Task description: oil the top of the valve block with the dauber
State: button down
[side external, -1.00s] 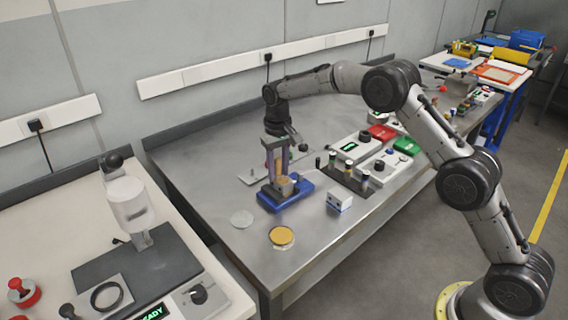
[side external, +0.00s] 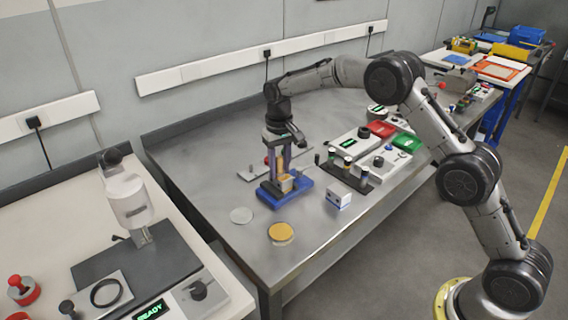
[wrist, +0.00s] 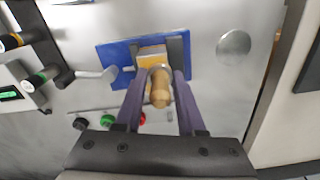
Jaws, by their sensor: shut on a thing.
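The dauber has a rounded wooden handle (wrist: 160,90). My gripper (wrist: 157,78) is shut on it with two purple fingers, one on each side. The tan valve block (wrist: 150,52) sits on a blue fixture (wrist: 113,50), under the dauber in the wrist view. The gripper also shows in the side view (side external: 280,172), right over the blue fixture (side external: 276,202). The dauber's lower end is hidden by its handle in the wrist view, so I cannot tell whether it touches the block.
A yellow-topped round dish (side external: 281,232) and a clear disc (side external: 242,215) lie on the bench in front. A white box (side external: 338,200) and a dark rack (side external: 352,180) with several black-topped pegs stand to the right.

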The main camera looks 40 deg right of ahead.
jog(key=shift+a, duration=0.5)
jog(key=shift+d, duration=1.95)
notch_tip(320, 180, up, 8)
